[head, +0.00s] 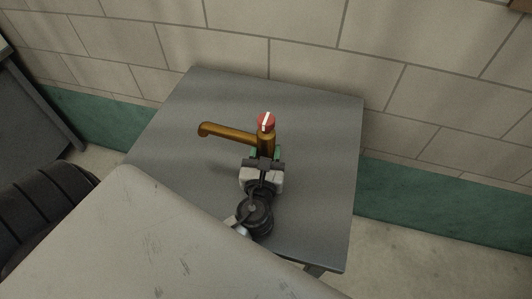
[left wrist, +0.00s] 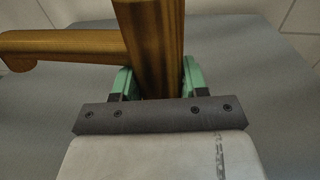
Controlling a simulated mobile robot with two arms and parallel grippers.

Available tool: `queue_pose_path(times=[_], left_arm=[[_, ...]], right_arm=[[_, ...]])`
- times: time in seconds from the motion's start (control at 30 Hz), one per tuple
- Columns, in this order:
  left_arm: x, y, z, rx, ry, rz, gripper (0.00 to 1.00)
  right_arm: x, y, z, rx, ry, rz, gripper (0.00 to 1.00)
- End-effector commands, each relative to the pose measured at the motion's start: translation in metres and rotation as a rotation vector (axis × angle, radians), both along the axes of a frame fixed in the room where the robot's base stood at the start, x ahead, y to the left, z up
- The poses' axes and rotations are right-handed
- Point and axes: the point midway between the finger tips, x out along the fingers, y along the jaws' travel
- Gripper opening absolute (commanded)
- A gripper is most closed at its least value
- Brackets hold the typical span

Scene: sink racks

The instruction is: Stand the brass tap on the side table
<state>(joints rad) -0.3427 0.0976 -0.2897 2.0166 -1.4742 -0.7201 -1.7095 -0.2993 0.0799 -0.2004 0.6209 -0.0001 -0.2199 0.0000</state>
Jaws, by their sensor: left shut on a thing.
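The brass tap (head: 265,143) is upright over the grey side table (head: 325,120), with its spout pointing left and a red cap with a white stripe on top. My left gripper (head: 265,153) is shut on the tap's body, low down. In the left wrist view the tap (left wrist: 155,45) rises between the green fingertips of the left gripper (left wrist: 155,82), and the spout runs off to the left. The tap's base is hidden behind the gripper, so I cannot tell whether it touches the table top. My right gripper is not in view.
A pale scuffed surface (head: 150,240) fills the lower left foreground, in front of the table. A tiled wall (head: 300,40) with a green lower band stands behind. A dark ribbed object (head: 45,205) is at the left. The table top around the tap is clear.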

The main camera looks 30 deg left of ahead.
Motion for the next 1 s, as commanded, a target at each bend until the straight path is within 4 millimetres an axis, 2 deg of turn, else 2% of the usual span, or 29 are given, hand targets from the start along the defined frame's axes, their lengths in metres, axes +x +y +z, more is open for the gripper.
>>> queue_pose_path(times=[0.17,0.2,0.33,0.67,0.77,1.0], left_arm=[[0.000,0.000,-0.003,0.001,-0.002,0.000,0.06],[0.000,0.000,-0.002,0.000,0.000,0.000,0.50],[0.000,0.000,-0.002,0.000,0.000,0.000,0.69],[0.000,0.000,0.002,-0.001,0.000,0.000,0.69],[-0.011,-0.005,-0.002,-0.002,0.002,-0.002,0.69],[-0.058,-0.025,-0.003,-0.004,0.004,-0.001,0.69]], right_arm=[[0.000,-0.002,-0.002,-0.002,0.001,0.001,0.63],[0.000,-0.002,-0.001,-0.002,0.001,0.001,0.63],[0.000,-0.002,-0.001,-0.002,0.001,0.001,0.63],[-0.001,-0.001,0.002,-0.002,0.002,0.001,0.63],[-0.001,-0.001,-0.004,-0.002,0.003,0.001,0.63],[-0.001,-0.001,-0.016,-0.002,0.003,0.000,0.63]])
